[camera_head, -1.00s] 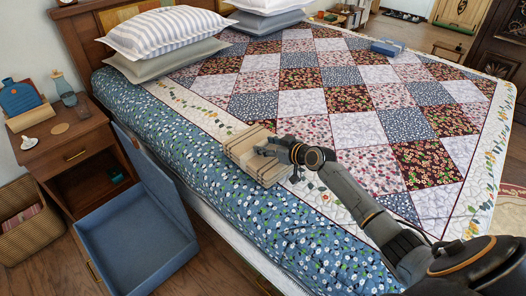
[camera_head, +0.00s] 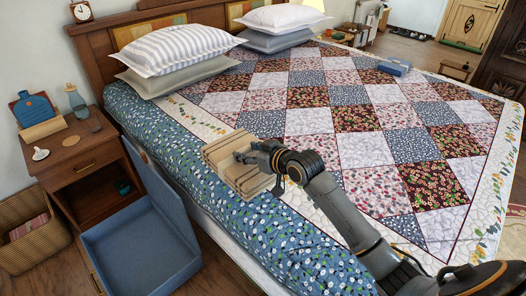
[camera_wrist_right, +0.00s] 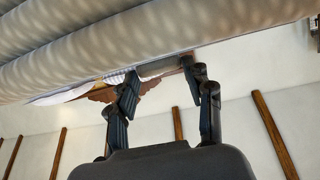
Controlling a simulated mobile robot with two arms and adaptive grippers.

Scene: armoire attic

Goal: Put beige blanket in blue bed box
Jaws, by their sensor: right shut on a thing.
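The beige blanket (camera_head: 222,152) is folded into a thick bundle. It is at the bed's near left edge, over the blue floral sheet; I cannot tell if it touches the bed. My right gripper (camera_head: 250,158) is shut on its right side. In the right wrist view, the blanket's pale folds (camera_wrist_right: 150,45) fill the top, with the fingers (camera_wrist_right: 160,78) against its lower edge. The blue bed box (camera_head: 145,247) stands open on the floor at lower left, beside the bed, its lid (camera_head: 162,195) raised on the bed side. Its visible inside is empty. My left gripper is out of view.
The bed (camera_head: 240,225) lies between my right arm and the box. A wooden nightstand (camera_head: 75,150) with a bottle and small items stands behind the box. A wicker basket (camera_head: 28,240) is at far left. Pillows (camera_head: 180,45) lie at the headboard.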

